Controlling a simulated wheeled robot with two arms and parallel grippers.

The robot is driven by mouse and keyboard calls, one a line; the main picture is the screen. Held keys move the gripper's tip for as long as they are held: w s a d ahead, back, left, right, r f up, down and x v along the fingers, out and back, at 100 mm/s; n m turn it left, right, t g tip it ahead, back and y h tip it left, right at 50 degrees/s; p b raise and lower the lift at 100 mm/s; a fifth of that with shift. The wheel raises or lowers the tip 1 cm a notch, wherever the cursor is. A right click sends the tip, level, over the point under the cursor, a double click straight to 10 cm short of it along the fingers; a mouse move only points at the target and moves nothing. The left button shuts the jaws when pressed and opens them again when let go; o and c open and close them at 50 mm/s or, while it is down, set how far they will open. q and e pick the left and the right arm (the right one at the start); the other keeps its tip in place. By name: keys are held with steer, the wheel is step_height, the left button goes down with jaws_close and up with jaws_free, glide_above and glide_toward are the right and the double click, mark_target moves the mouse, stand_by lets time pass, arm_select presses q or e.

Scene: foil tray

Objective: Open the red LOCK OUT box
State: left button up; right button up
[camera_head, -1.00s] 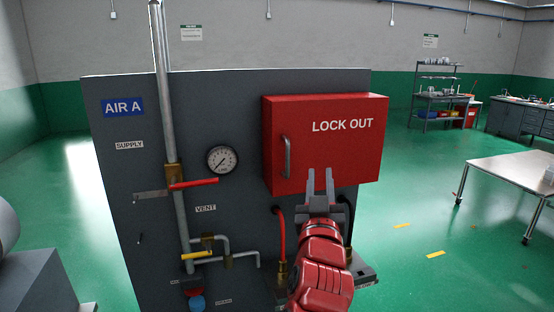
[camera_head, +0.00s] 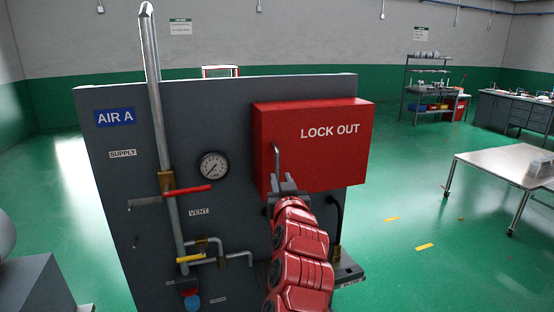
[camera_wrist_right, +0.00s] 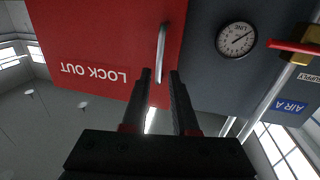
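The red LOCK OUT box (camera_head: 335,155) is mounted on the grey panel, and its door looks shut. Its metal handle (camera_head: 276,158) is a vertical bar near the left edge of the door. My right gripper (camera_head: 287,182) is at the lower part of the handle, which it partly hides. In the right wrist view, the handle (camera_wrist_right: 161,50) shows between the two open fingers (camera_wrist_right: 160,75). I cannot tell whether either finger touches it. My left gripper is not in view.
The grey panel (camera_head: 110,170) carries a gauge (camera_head: 214,166), a vertical pipe (camera_head: 150,60), a red lever (camera_head: 188,192) and a yellow valve handle (camera_head: 190,258) left of the box. A metal table (camera_head: 500,168) stands to the right with open floor between.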

mark_target(277, 166)
steer(key=w+p, duration=0.1)
steer(key=w, duration=0.1)
steer(key=w+p, duration=0.1)
steer(key=w, duration=0.1)
steer(key=w+a+p, duration=0.1)
steer(key=w, duration=0.2)
steer(key=shift+r, duration=0.2)
steer(key=shift+w+f+p, duration=0.25)
steer(key=shift+w+p, duration=0.2)
steer(key=shift+w, duration=0.2)
jaws_close()
steer(key=shift+r, duration=0.1)
stand_by(0.6)
